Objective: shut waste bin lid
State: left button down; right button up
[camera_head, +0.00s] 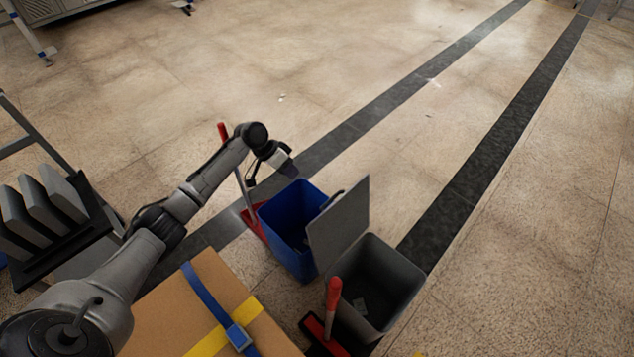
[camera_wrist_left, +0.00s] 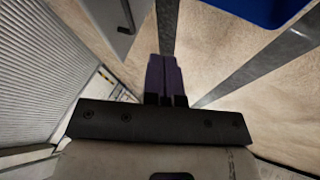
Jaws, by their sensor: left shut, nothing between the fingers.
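The grey waste bin (camera_head: 407,282) stands on the floor at the lower right of centre in the head view. Its grey lid (camera_head: 340,226) is up, tilted open on the bin's left side beside a blue bin (camera_head: 285,250). My left gripper (camera_head: 287,167) is above and left of the lid, near the far side of the blue bin, apart from the lid. In the left wrist view its dark fingers (camera_wrist_left: 165,78) are together with nothing between them. A grey panel at the top left there may be the lid. My right gripper is not in view.
A red-handled brush (camera_head: 333,295) stands in front of the grey bin. Another red tool (camera_head: 253,222) is left of the blue bin. A strapped cardboard box (camera_head: 175,310) is at the lower left. The floor to the right is open.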

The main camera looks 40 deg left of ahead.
pick_arm(q)
jog(key=w+d+f+b, duration=0.3)
jog(key=d+f+b, duration=0.2)
jog(key=d+f, duration=0.2)
jog(key=shift+w+d+f, duration=0.3)
jog(key=shift+d, duration=0.65)
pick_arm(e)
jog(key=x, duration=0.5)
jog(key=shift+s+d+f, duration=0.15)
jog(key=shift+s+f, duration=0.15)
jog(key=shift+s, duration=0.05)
